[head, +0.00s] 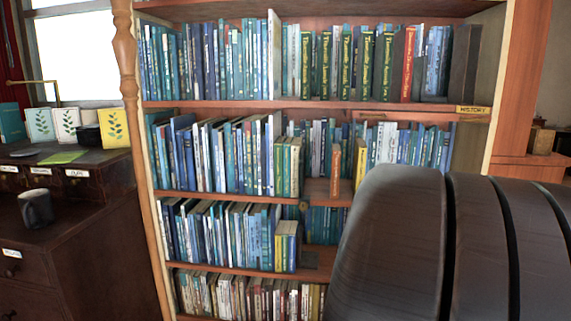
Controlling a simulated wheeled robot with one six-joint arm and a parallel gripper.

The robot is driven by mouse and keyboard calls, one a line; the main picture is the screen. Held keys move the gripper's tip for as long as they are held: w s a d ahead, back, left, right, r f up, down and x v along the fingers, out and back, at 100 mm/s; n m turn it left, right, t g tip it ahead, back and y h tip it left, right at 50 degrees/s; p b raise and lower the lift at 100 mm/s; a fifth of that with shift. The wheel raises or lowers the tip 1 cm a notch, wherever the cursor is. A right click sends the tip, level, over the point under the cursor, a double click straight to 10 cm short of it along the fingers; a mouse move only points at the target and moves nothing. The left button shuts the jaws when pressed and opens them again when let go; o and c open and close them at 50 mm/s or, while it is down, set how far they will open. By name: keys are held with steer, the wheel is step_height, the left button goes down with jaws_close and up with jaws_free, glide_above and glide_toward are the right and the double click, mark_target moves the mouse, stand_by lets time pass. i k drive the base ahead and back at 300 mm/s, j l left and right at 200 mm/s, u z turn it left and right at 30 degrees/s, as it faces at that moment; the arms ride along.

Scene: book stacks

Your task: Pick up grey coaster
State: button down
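A small flat dark-grey oval (25,152) lies on top of the dark cabinet at the far left, beside a flat green piece (63,157). It looks like a grey coaster, but it is too small to be sure. A dark-grey patch (310,259) also shows on a lower bookcase shelf, and I cannot tell what it is. My gripper is not in view.
A dark mug (37,208) stands on the cabinet's lower ledge. Plant-print cards (66,124) stand behind the oval. A full bookcase (300,104) fills the middle. A large dark rounded shape, possibly my arm, hides the lower right.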

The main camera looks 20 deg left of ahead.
mark_target(30, 152)
steer(key=u, duration=2.45)
